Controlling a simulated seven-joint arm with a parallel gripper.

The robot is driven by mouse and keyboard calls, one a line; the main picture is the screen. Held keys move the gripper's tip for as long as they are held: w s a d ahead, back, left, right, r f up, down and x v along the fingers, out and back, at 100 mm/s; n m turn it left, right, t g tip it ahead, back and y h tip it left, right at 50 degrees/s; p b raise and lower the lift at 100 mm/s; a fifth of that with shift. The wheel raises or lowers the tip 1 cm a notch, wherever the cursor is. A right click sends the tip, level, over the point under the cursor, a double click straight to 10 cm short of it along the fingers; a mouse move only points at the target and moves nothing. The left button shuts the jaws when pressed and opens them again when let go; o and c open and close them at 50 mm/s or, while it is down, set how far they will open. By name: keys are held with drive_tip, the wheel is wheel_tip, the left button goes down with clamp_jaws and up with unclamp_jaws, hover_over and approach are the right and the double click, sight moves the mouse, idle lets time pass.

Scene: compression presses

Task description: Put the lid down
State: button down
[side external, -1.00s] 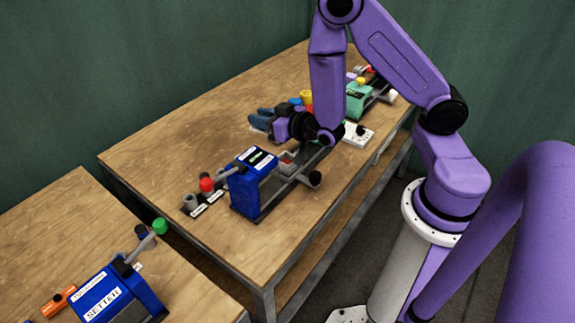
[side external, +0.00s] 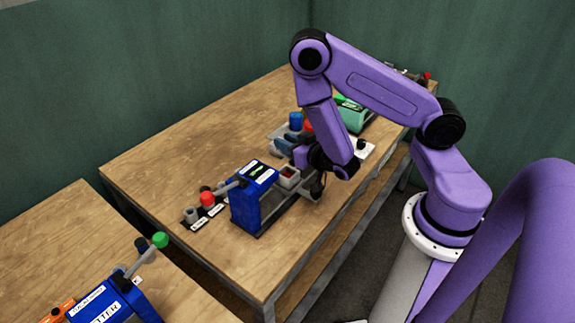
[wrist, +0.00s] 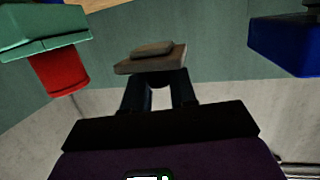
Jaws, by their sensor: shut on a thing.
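In the wrist view my gripper (wrist: 158,92) is shut on a flat brownish-grey lid (wrist: 150,62) with a raised top, held at the fingertips. The box is at the right side of the blue press (side external: 255,200). The lid is hard to make out in the side view, and I cannot tell whether it touches anything.
A green press (side external: 352,116) stands behind my arm. Another blue press with a green-knobbed lever (side external: 160,240) is on the front-left table. The table's left part is clear.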

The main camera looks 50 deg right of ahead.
drive_tip(key=shift+f, duration=3.6)
drive_tip(key=shift+f, duration=0.2)
drive_tip(key=c, duration=0.9)
unclamp_jaws()
drive_tip(key=v, duration=0.7)
drive_tip(key=shift+s, duration=0.25)
